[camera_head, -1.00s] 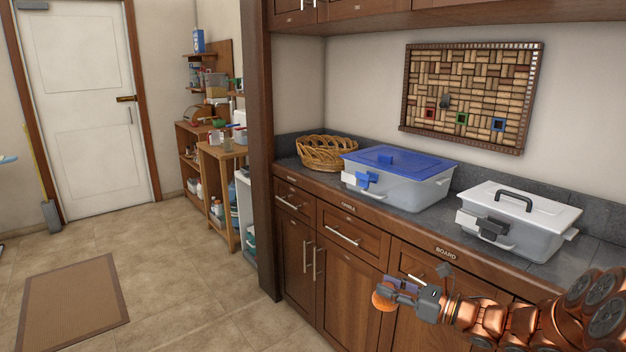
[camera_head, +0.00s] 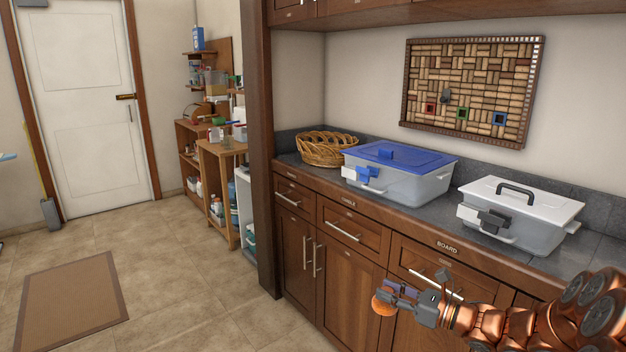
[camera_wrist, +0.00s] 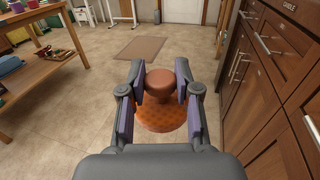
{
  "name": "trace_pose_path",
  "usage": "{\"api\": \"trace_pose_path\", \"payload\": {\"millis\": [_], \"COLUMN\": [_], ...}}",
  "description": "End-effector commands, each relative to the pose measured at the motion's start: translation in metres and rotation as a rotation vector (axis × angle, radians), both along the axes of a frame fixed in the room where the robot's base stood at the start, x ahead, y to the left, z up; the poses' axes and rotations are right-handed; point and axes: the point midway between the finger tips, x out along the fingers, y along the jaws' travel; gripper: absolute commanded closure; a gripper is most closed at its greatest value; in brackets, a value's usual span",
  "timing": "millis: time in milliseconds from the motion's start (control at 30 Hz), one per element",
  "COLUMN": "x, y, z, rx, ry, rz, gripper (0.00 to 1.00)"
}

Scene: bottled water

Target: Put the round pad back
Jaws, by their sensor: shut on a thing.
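The round pad is an orange disc with a brown knob-like handle; it shows in the wrist view (camera_wrist: 160,116) and in the head view (camera_head: 383,303). My gripper (camera_head: 398,291) is shut on its brown knob, with one finger on each side in the wrist view (camera_wrist: 161,85). The orange disc hangs below the fingers, clear of the floor. My gripper is in front of the lower cabinets, below counter height.
A counter (camera_head: 412,215) holds a wicker basket (camera_head: 327,149), a blue-lidded box (camera_head: 398,176) and a white-lidded box (camera_head: 519,214). A cork board (camera_head: 471,92) hangs above. Drawers with handles, one labelled BOARD (camera_head: 447,248), are close to my arm. Floor is open to the left.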

Motion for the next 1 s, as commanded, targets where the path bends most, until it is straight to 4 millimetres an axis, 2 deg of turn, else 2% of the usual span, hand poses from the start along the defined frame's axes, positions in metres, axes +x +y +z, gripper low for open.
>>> {"api": "trace_pose_path", "payload": {"millis": [533, 1000], "x": [0.000, -0.001], "y": [-0.001, 0.000], "z": [0.041, 0.047], "rx": [0.001, 0.000], "ry": [0.004, 0.002], "rz": [-0.001, -0.001], "gripper": [1.00, 1.00]}}
